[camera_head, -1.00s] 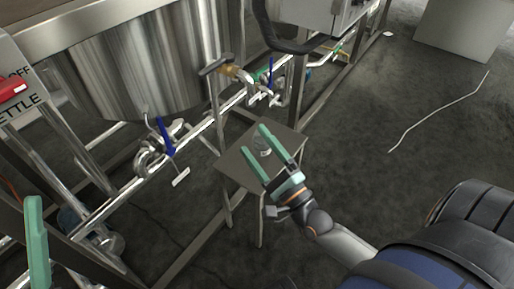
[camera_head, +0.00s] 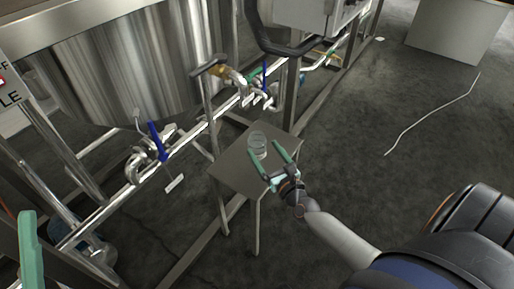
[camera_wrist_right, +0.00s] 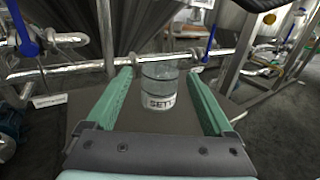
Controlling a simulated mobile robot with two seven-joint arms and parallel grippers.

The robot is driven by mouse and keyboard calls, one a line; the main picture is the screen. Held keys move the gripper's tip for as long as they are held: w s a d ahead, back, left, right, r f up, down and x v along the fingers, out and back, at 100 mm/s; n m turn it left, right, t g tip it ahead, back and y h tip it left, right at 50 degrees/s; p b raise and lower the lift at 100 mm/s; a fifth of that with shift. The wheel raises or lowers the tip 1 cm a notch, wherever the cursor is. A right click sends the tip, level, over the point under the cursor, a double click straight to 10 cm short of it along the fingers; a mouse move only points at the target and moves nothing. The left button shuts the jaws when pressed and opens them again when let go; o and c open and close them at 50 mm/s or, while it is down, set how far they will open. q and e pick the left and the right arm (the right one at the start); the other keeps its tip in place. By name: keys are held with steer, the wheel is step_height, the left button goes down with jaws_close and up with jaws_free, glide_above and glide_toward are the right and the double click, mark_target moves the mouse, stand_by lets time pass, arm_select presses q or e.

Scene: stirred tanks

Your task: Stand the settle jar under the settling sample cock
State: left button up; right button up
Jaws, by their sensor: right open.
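The settle jar (camera_head: 257,143) is a clear glass jar standing upright on a small metal stand (camera_head: 226,172). In the right wrist view the jar (camera_wrist_right: 159,84) shows a white label reading "SETT". My right gripper (camera_head: 266,156) is open, its green fingers on either side of the jar's near part, with no grip visible. A brass cock (camera_head: 233,73) sits on the pipework above and behind the stand; I cannot tell whether it is the settling sample cock. Part of my left gripper (camera_head: 30,250), one green finger, shows at the left edge; its opening cannot be judged.
A large steel tank (camera_head: 130,70) stands behind pipes with blue-handled valves (camera_head: 157,141). Frame posts flank the stand. The floor to the right is open, with a pale hose or cable (camera_head: 440,117) on it.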

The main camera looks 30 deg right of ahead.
mark_target(261, 143)
steer(key=shift+w+d+r+b, duration=0.1)
steer(key=shift+w+d+b, duration=0.05)
steer(key=shift+w, duration=0.8)
steer(key=shift+w+d+r+b, duration=0.1)
steer(key=shift+w+d+b, duration=0.05)
steer(key=shift+w, duration=0.75)
steer(key=shift+w+d+r+b, duration=0.1)
steer(key=shift+w+d+b, duration=0.05)
steer(key=shift+w, duration=0.8)
steer(key=shift+c, duration=0.4)
steer(key=shift+f, duration=0.15)
jaws_close()
